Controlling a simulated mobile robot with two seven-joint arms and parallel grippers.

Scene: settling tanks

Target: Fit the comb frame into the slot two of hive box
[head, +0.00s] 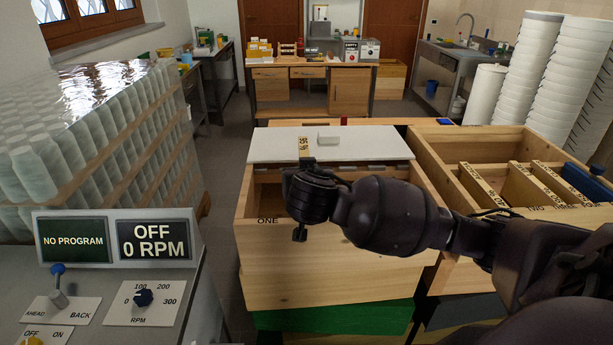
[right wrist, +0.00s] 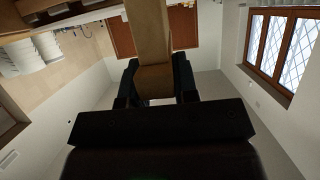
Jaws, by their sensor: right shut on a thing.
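My right gripper (head: 303,172) comes in from the right and hangs over the left part of the open hive box (head: 330,265). It is shut on a wooden bar of the comb frame (head: 305,147), whose yellowish, lettered end shows just beyond the fingers. In the right wrist view the frame's wooden bar (right wrist: 152,40) runs up from between the two fingers (right wrist: 155,88). The box's front rim bears the word ONE near its left end; my arm hides the rest of the rim and much of the inside. I cannot tell whether the frame touches the box. My left gripper is not in view.
A white board (head: 380,146) with a small pale block (head: 328,137) covers the hive box's far part. A wooden crate (head: 430,155) with several frames stands right. A control panel (head: 118,240) reading OFF is at left, below stacked jars (head: 90,130).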

